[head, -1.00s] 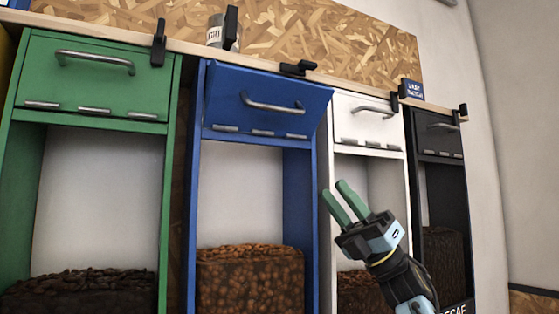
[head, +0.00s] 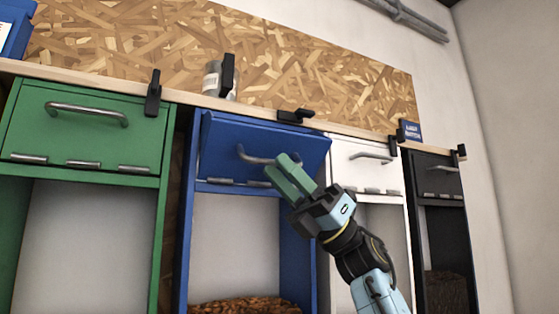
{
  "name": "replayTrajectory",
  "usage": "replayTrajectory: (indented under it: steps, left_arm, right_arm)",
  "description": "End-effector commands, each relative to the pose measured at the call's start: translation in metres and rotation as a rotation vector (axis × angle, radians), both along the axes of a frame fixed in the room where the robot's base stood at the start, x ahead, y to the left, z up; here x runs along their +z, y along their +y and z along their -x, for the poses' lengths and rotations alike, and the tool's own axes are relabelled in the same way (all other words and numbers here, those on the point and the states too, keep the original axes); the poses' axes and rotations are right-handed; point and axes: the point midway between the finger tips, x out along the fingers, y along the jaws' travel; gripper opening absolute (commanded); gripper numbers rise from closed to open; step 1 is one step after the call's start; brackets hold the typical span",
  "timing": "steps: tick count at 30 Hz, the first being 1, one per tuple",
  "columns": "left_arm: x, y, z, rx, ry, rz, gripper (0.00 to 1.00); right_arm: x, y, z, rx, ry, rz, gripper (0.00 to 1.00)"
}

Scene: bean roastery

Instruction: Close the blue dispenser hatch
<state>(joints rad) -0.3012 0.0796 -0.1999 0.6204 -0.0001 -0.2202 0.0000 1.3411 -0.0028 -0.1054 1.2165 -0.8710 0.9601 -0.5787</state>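The blue dispenser hatch (head: 225,135) is tilted out at its top edge, standing ajar from the blue dispenser frame (head: 185,225). Its hinges (head: 262,184) run along the bottom, and a curved metal handle (head: 250,155) is on its front. A black latch (head: 295,116) above it is turned sideways. My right gripper (head: 279,166) is in front of the hatch's lower right part, its green fingertips by the right end of the handle. The fingers look slightly parted with nothing between them. Contact with the hatch cannot be told. My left gripper is out of view.
A green hatch (head: 85,130) is on the left; a white hatch (head: 350,165) and a black hatch (head: 435,177) are on the right, all flush. A wooden rail (head: 190,97) runs above, with a can (head: 212,80) on it. Roasted beans (head: 245,305) show below.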

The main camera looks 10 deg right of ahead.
Motion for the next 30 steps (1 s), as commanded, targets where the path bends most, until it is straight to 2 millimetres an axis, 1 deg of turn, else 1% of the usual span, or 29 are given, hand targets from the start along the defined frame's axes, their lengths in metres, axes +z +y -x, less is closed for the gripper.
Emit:
replayTrajectory:
  steps: [1, 4, 13, 20, 21, 30]
  left_arm:
    - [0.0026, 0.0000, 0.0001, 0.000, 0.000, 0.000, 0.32]
    - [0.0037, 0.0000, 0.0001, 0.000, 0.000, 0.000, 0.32]
    - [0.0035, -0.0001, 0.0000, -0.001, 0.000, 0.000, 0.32]
    - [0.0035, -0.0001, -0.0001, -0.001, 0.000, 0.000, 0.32]
    - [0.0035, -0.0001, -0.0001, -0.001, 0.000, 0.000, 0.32]
    - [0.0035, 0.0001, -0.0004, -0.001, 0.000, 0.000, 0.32]
  right_arm:
    - [0.0044, 0.0036, 0.0008, 0.002, 0.000, 0.001, 0.32]
    - [0.0074, 0.0075, 0.0016, 0.001, 0.000, 0.001, 0.32]
    - [0.0078, 0.0085, 0.0016, 0.001, 0.001, 0.000, 0.32]
    - [0.0077, 0.0083, 0.0015, 0.001, 0.001, 0.000, 0.02]
    - [0.0076, 0.0082, 0.0015, 0.001, 0.001, 0.000, 0.00]
    - [0.0077, 0.0077, 0.0016, -0.001, 0.002, 0.001, 0.00]
